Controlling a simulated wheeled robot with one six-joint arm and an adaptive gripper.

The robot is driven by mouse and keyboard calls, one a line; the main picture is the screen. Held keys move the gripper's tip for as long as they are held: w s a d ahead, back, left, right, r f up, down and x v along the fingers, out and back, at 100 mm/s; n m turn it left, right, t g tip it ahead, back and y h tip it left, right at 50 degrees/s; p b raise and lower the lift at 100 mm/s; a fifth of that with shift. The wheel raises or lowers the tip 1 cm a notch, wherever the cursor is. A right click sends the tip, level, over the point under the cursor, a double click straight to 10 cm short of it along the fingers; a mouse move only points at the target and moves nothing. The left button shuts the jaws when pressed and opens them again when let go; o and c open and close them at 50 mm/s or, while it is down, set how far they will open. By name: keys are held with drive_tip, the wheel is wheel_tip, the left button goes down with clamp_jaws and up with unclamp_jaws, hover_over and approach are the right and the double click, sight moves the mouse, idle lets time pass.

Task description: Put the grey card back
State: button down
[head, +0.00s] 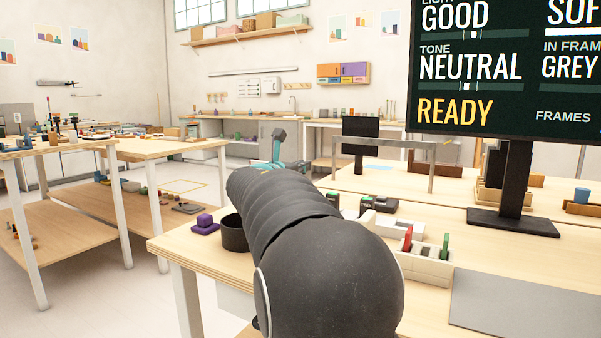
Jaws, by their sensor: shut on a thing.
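My dark ribbed arm (290,225) reaches forward over the near table (195,247) and blocks the middle of the head view. My gripper is hidden beyond the arm, so neither its fingers nor anything in them can be seen. I cannot make out the grey card with certainty. A large flat grey sheet (525,303) lies on the table at the lower right; I cannot tell whether it is a mat or a card. The screen (500,70) shows "NEUTRAL", "GREY" and "READY".
A white holder (426,266) with red and green pieces stands to the right. A grey frame (432,172) spans the table behind.

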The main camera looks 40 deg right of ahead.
drive_tip(key=shift+f, duration=0.2)
drive_tip(key=shift+f, duration=0.15)
drive_tip(key=c, duration=1.3)
unclamp_jaws()
drive_tip(key=shift+s+a+r, duration=0.1)
drive_tip(key=shift+a+r, duration=0.1)
drive_tip(key=shift+a, duration=0.05)
drive_tip(key=v, duration=1.1)
drive_tip(key=shift+a, duration=0.25)
